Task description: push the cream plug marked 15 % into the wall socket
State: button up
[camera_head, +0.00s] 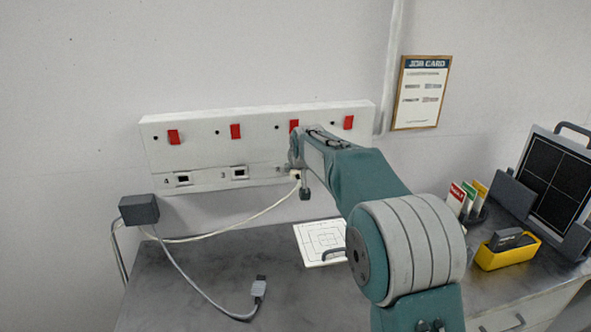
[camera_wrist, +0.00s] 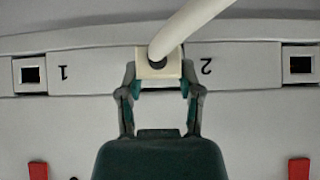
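A cream plug (camera_wrist: 157,65) with a thick pale cord (camera_wrist: 190,30) sits between the two fingertips of my gripper (camera_wrist: 158,82) in the wrist view. The fingers appear closed on its sides. The plug is at the socket strip (camera_wrist: 240,55), covering the position beside the number 2; how deep it sits cannot be told. No 15 % mark is legible. In the head view the plug (camera_head: 295,174) shows small beside my gripper (camera_head: 300,182), at the white wall socket strip (camera_head: 205,153).

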jog(key=shift+o, duration=1.2)
jog(key=v, duration=1.1)
jog(key=shift+s+r, duration=0.25)
jog(key=shift+s, duration=0.05)
jog(key=s+d+r, duration=0.1)
jog(key=s+d, duration=0.5)
jog(key=s, duration=0.5)
jog(key=s+d+f+g, duration=0.1)
jog(key=s+d+f, duration=0.1)
jog(key=s, duration=0.7)
jog(key=s+d+f+m+g+h, duration=0.1)
jog(key=s+f, duration=0.3)
jog(key=s, duration=0.5)
jog(key=s+d+f+m+g, duration=0.1)
jog(key=s+d+f, duration=0.3)
jog(key=s, duration=0.5)
jog(key=shift+s+h, duration=0.4)
